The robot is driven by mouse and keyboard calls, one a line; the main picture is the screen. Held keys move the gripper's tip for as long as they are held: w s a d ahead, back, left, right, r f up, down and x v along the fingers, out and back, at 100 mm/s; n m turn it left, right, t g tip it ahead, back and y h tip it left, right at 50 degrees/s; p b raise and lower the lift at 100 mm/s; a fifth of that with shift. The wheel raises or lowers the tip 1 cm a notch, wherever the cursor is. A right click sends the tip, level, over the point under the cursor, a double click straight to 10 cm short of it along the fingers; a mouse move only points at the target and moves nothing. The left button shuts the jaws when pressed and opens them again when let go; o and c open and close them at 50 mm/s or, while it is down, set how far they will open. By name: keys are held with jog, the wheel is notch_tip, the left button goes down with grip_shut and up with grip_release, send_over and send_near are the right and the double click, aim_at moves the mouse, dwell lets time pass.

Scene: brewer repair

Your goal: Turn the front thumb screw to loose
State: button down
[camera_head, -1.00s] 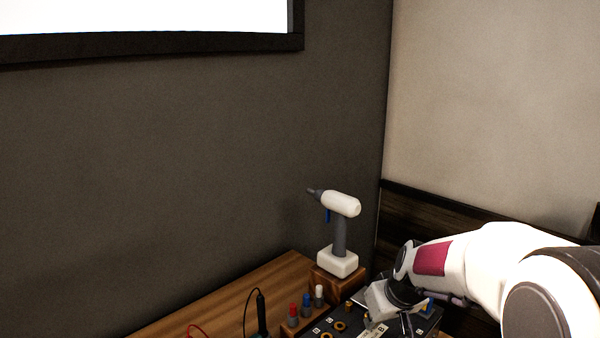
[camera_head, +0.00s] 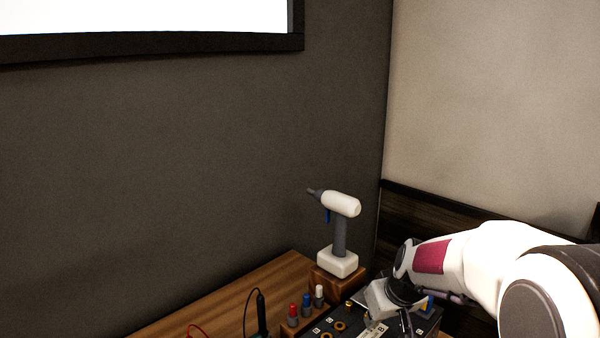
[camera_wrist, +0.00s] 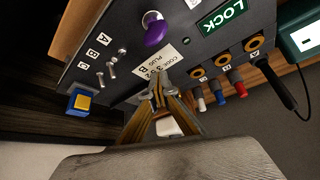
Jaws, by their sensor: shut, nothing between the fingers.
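My gripper (camera_wrist: 158,88) is shut and empty, its fingertips together close over the dark panel (camera_wrist: 121,45), beside the white code plug label (camera_wrist: 158,69). In the head view my gripper (camera_head: 388,322) is low over the same panel, partly hidden by its own wrist. I cannot clearly make out the front thumb screw; my gripper covers part of the panel. A small brass-coloured part (camera_head: 349,303) shows near the panel's back edge, too small to name surely.
The panel carries a purple knob (camera_wrist: 156,30), silver toggles (camera_wrist: 111,70), a blue and yellow button (camera_wrist: 81,101), brass rings (camera_wrist: 224,58) and a green LOCK label (camera_wrist: 224,17). Red, blue and white plugs (camera_head: 306,301) stand beside it. A white-topped drill-like tool (camera_head: 340,235) stands behind.

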jog(key=shift+w+d, duration=0.15)
jog(key=shift+d, duration=0.2)
jog(key=shift+s+d, duration=0.1)
jog(key=shift+s, duration=0.3)
dwell(0.5)
jog(key=shift+r, duration=0.15)
jog(key=shift+r, duration=2.9)
